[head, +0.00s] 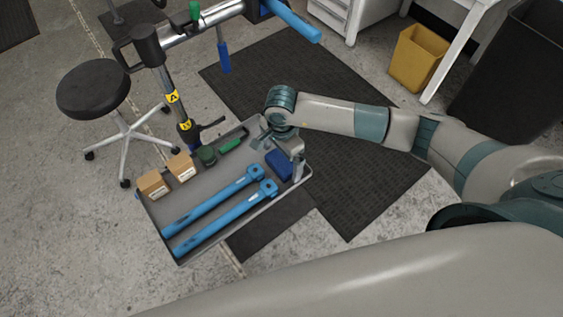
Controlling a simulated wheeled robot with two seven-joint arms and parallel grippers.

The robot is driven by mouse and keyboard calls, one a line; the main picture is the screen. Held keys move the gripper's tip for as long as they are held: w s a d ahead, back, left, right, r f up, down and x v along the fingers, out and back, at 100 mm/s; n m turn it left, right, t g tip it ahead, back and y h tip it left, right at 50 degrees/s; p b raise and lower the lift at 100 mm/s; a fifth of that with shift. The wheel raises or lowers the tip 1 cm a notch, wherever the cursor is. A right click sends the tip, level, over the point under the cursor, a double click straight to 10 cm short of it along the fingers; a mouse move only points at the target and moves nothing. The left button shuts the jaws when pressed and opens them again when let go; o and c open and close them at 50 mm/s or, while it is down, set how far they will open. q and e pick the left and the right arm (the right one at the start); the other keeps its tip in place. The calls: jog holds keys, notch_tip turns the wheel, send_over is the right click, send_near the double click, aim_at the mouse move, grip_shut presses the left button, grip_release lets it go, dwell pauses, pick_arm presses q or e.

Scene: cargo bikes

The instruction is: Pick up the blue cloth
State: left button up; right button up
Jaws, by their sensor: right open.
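The blue cloth (280,164) is a small dark blue folded piece at the right end of the grey tray (150,212). My right gripper (277,147) is over that end of the tray, just above and beside the cloth. Its jaws are open and it holds nothing that I can see. Part of the cloth is hidden by the gripper, and I cannot tell whether they touch. My left gripper is not in view.
Two blue bars (212,208) lie on the tray near the cloth. A green-handled tool (232,145), a dark green round item (207,155) and two small boxes (153,184) lie behind them. A repair stand (171,95) rises behind the tray, beside a black stool (93,90).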

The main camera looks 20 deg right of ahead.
aim_at(281, 161)
jog(key=shift+c, duration=0.3)
jog(key=c, duration=1.1)
jog(key=shift+o, duration=0.2)
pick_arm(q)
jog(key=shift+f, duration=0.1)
pick_arm(e)
jog(key=shift+r, duration=0.15)
jog(key=shift+r+b, duration=0.2)
jog(key=shift+b, duration=0.1)
notch_tip(281, 161, up, 3)
jog(key=shift+r+b, duration=0.1)
jog(key=shift+b, duration=0.8)
pick_arm(q)
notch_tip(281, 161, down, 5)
jog(key=b, duration=0.3)
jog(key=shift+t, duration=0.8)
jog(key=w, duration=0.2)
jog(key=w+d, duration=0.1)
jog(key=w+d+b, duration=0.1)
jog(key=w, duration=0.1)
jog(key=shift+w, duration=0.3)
pick_arm(e)
jog(key=s+d+r, duration=0.7)
jog(key=d, duration=0.2)
jog(key=shift+d, duration=0.2)
